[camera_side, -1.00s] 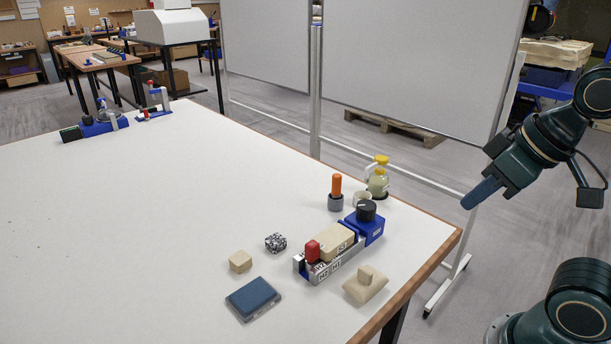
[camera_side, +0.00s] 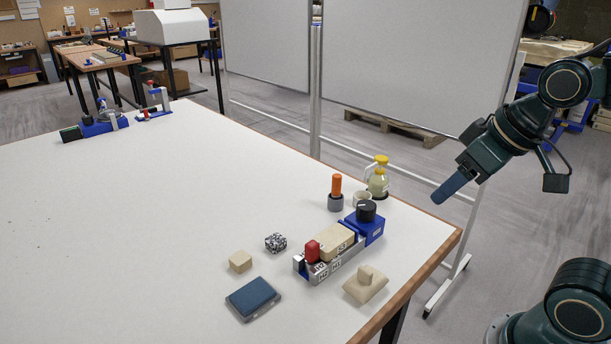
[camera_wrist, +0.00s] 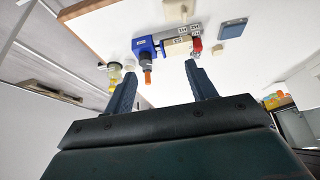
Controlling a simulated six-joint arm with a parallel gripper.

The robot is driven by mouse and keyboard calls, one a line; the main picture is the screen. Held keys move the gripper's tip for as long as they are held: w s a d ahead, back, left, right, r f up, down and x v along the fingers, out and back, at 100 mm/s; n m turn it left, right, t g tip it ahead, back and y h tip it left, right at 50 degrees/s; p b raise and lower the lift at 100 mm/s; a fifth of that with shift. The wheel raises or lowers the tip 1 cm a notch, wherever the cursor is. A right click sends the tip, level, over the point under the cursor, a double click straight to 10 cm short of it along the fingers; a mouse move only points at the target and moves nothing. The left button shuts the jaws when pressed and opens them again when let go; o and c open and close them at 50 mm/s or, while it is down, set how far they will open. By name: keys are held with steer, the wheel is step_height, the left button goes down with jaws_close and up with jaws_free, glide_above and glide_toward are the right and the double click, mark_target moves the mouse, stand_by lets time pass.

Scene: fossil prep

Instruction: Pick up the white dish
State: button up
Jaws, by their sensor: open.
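The white dish (camera_side: 362,199) is a small pale round cup near the table's back right edge. It stands between the grey holder with the orange-handled tool (camera_side: 336,192) and the yellow-capped bottle (camera_side: 378,178), which are close on either side. My gripper (camera_side: 449,188) is in the air to the right of the dish, above and beyond the table edge, well apart from it. In the wrist view my gripper (camera_wrist: 160,78) is open and empty. The dish (camera_wrist: 129,68) shows there near the left fingertip, partly hidden and small.
A blue clamp device (camera_side: 364,228) with a black knob and a metal rail holding a beige block stands just in front of the dish. A beige handled piece (camera_side: 366,285), a blue pad (camera_side: 253,298), a beige block (camera_side: 240,261) and a speckled cube (camera_side: 275,242) lie nearby.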

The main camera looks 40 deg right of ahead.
steer(key=w+d+f+m, duration=0.1)
steer(key=w+d+f, duration=0.5)
steer(key=w+d, duration=0.2)
steer(key=w+d+f+m+h, duration=0.1)
steer(key=w+d+f, duration=0.6)
steer(key=w, duration=0.6)
steer(key=shift+w+d+f+t, duration=0.2)
steer(key=shift+d+t, duration=0.1)
steer(key=shift+d, duration=0.4)
steer(key=shift+f, duration=0.1)
glide_toward(365, 195)
steer(key=shift+w+a+f, duration=0.1)
steer(key=shift+a+f, duration=0.25)
steer(key=shift+a, duration=0.2)
steer(key=shift+a+f, duration=0.3)
steer(key=shift+a, duration=0.25)
steer(key=shift+w+f, duration=0.3)
steer(key=shift+f, duration=0.15)
steer(key=shift+x, duration=2.6)
